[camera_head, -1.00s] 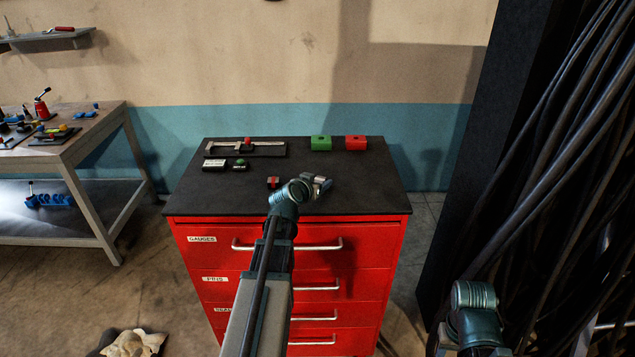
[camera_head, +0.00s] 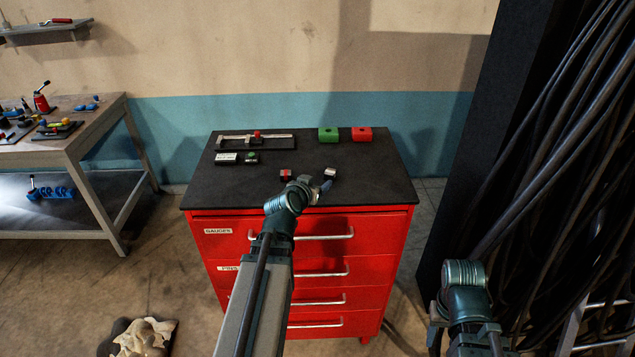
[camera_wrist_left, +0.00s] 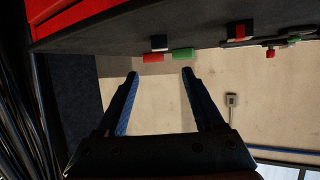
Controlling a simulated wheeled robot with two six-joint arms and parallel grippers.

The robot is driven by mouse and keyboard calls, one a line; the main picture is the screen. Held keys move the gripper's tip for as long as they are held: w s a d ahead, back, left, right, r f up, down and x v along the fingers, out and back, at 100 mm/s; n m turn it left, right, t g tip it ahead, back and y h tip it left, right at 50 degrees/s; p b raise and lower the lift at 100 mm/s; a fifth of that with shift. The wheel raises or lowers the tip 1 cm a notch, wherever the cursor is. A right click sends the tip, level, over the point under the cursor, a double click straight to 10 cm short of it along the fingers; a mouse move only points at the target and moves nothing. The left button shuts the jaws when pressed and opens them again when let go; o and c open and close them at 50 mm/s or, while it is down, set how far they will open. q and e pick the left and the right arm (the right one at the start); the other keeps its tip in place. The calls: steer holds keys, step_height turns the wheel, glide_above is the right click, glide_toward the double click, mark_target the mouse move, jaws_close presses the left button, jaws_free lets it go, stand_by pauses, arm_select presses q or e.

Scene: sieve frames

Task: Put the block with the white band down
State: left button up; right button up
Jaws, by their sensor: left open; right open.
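The block with the white band (camera_head: 330,173) is dark with a pale top and stands on the black top of the red cabinet, near its front edge. It also shows in the left wrist view (camera_wrist_left: 159,43), beyond the fingertips. My left gripper (camera_head: 318,188) is just in front of the block in the head view. In the left wrist view its two blue-lined fingers (camera_wrist_left: 160,73) are spread, with nothing between them. A dark block with a red band (camera_head: 287,173) stands to the left. My right arm shows at lower right, but its gripper is not visible.
A green block (camera_head: 328,134) and a red block (camera_head: 362,133) stand at the back of the cabinet top (camera_head: 375,180). A caliper-like tool (camera_head: 255,142) and small labelled pieces lie at back left. A workbench (camera_head: 75,115) stands left; dark cables (camera_head: 560,150) hang right.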

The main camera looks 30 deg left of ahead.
arm_select(q)
steer(key=shift+w+d, duration=0.1)
steer(key=s+d+f+m+g+h, duration=0.25)
steer(key=d+f+g, duration=0.2)
steer(key=d, duration=0.75)
steer(key=s+d+f+m+g+h, duration=0.2)
steer(key=s+d+f+g, duration=0.3)
steer(key=d, duration=0.6)
steer(key=s+d+f+g+y, duration=0.3)
steer(key=s+d, duration=0.5)
steer(key=s, duration=0.5)
steer(key=shift+s+d+f+m+g+y, duration=0.15)
steer(key=shift+f+m+g+y, duration=0.2)
steer(key=shift+f+m+g, duration=0.25)
steer(key=shift+f+b, duration=0.9)
steer(key=shift+b, duration=0.1)
